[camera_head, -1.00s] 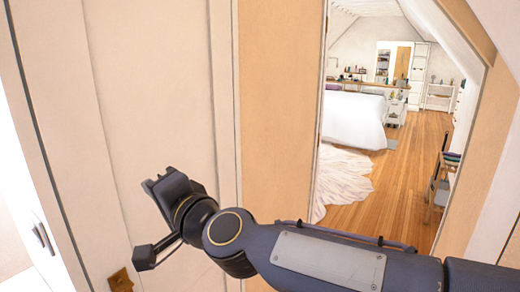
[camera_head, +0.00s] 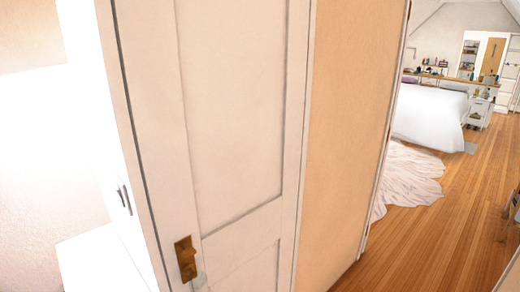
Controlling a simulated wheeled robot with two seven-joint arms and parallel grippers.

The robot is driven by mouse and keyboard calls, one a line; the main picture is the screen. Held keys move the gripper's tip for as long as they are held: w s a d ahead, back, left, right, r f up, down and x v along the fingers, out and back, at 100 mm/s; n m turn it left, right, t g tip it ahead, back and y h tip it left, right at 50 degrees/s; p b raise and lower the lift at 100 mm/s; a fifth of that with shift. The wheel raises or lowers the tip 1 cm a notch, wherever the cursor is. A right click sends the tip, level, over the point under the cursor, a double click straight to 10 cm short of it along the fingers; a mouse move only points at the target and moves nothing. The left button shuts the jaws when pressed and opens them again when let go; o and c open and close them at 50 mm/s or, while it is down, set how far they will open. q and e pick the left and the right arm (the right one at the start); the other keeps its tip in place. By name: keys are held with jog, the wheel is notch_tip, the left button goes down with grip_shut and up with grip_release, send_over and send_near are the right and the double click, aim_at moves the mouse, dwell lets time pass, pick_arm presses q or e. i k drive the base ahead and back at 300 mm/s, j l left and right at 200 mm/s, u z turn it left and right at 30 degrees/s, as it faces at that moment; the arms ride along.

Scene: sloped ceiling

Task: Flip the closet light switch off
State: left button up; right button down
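I see no light switch in this view. A white panelled door (camera_head: 235,110) stands close in front of me, left of centre. It has a brass plate (camera_head: 185,258) with a handle low on its left side. A bare tan wall strip (camera_head: 345,130) is to the right of the door. Neither of my grippers is in view.
A very bright area (camera_head: 60,140) lies left of the door, with a dark handle (camera_head: 124,198) near the door's edge. On the right, a wooden floor (camera_head: 440,240) leads to a white fluffy rug (camera_head: 410,180) and a white bed (camera_head: 430,115). Open floor lies at the lower right.

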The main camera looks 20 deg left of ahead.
aim_at(121, 199)
jog(key=u, duration=1.6)
jog(key=i+j+z, duration=0.1)
jog(key=j, duration=0.15)
